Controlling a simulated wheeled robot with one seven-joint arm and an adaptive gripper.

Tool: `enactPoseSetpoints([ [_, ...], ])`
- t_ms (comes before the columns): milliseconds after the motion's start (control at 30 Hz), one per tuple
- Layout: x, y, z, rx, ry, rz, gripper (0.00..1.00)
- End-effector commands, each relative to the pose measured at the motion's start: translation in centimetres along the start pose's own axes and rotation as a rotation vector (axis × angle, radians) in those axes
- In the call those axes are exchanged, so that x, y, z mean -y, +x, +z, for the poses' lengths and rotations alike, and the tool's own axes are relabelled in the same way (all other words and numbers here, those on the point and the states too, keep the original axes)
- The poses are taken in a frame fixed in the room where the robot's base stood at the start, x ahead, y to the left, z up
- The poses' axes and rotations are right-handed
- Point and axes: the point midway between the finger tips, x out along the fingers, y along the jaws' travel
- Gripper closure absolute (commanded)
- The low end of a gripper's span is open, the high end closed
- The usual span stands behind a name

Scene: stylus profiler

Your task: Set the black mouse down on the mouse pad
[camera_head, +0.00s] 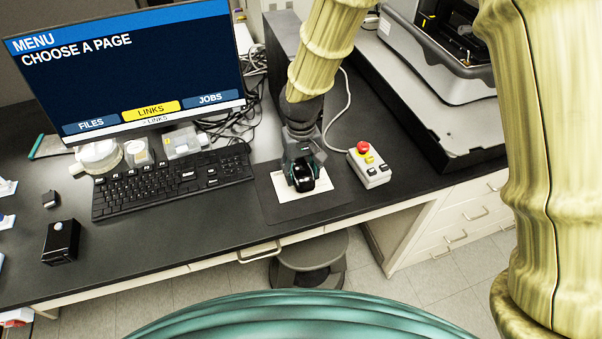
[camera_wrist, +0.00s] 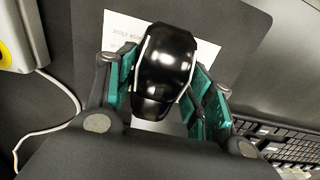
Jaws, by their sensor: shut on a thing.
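The black mouse (camera_wrist: 166,68) is between the fingers of my gripper (camera_wrist: 165,92) in the wrist view, with both green-padded fingers against its sides. In the head view my gripper (camera_head: 303,176) points down over the dark mouse pad (camera_head: 281,211), with the mouse (camera_head: 304,183) at its tip. A white paper or card (camera_head: 289,194) with some print lies on the pad, under the mouse. The pad also shows in the wrist view (camera_wrist: 88,22). I cannot tell whether the mouse touches the card or hangs just above it.
A black keyboard (camera_head: 170,184) lies left of the pad. A control box (camera_head: 369,165) with a red button and a cable stands close on the right. A monitor (camera_head: 125,65) stands at the back left. A small black box (camera_head: 61,242) is on the left. The desk's front edge is near the pad.

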Motion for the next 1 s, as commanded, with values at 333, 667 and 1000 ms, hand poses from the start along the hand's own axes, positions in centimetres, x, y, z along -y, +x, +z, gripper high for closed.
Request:
enactPoseSetpoints([
  [333,0.1,2.6,0.2,0.002,-0.001,0.0,0.73],
  [667,0.1,2.9,0.1,0.001,-0.001,0.0,0.73],
  [1000,0.1,3.0,0.1,0.001,-0.001,0.0,0.26],
])
